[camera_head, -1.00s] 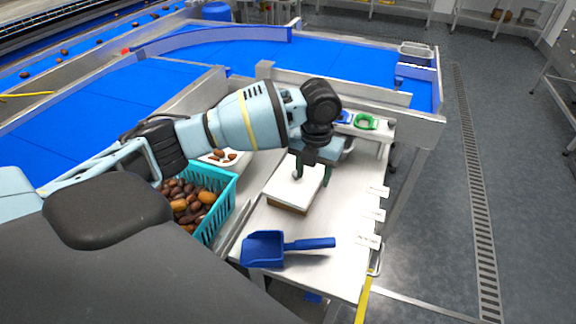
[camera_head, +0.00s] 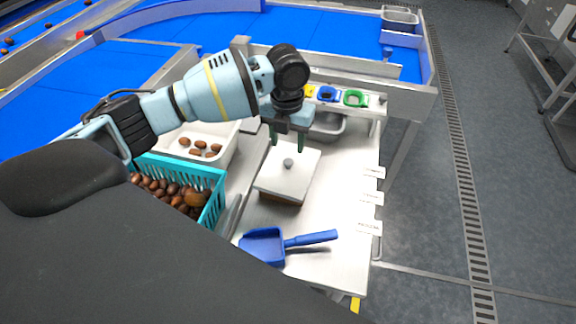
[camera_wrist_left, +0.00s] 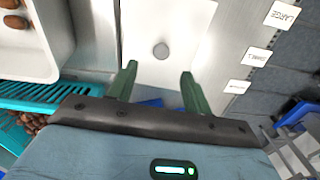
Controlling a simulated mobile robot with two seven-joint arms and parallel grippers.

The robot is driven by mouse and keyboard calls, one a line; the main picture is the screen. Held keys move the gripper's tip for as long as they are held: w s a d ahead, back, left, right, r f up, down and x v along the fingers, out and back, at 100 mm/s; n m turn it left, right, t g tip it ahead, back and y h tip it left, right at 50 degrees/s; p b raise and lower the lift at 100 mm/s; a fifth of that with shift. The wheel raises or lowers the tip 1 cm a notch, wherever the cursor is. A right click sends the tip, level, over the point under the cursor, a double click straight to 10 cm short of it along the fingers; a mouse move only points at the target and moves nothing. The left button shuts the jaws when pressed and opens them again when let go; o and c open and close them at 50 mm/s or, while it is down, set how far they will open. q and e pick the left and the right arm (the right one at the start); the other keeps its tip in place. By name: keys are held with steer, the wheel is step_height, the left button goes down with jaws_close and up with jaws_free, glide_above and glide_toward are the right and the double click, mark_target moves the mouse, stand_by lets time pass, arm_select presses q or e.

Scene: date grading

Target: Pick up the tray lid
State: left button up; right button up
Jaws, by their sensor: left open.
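The tray lid (camera_head: 272,181) is a flat white plate with a round grey knob (camera_head: 288,162). It lies on a brown tray (camera_head: 283,199) on the steel bench. My left gripper (camera_head: 287,140) is open and empty, above the far edge of the lid and behind the knob in the head view. In the left wrist view the lid (camera_wrist_left: 180,25) and knob (camera_wrist_left: 161,51) show just beyond the gap between the green fingers (camera_wrist_left: 159,70). The fingers appear apart from the knob. My right gripper is in neither view.
A blue scoop (camera_head: 262,246) lies in front of the tray. A teal basket (camera_head: 215,192) of dates and a white bin (camera_head: 224,147) with a few dates stand left. A grey metal pan (camera_head: 330,129) and coloured rings (camera_head: 355,98) are behind. Labels (camera_head: 371,198) line the bench's right edge.

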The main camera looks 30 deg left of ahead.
mark_target(288, 161)
arm_select(q)
steer(key=shift+f, duration=0.8)
steer(key=shift+w+f, duration=0.15)
steer(key=shift+f, duration=2.4)
steer(key=shift+c, duration=0.4)
jaws_close()
steer(key=shift+r, duration=0.15)
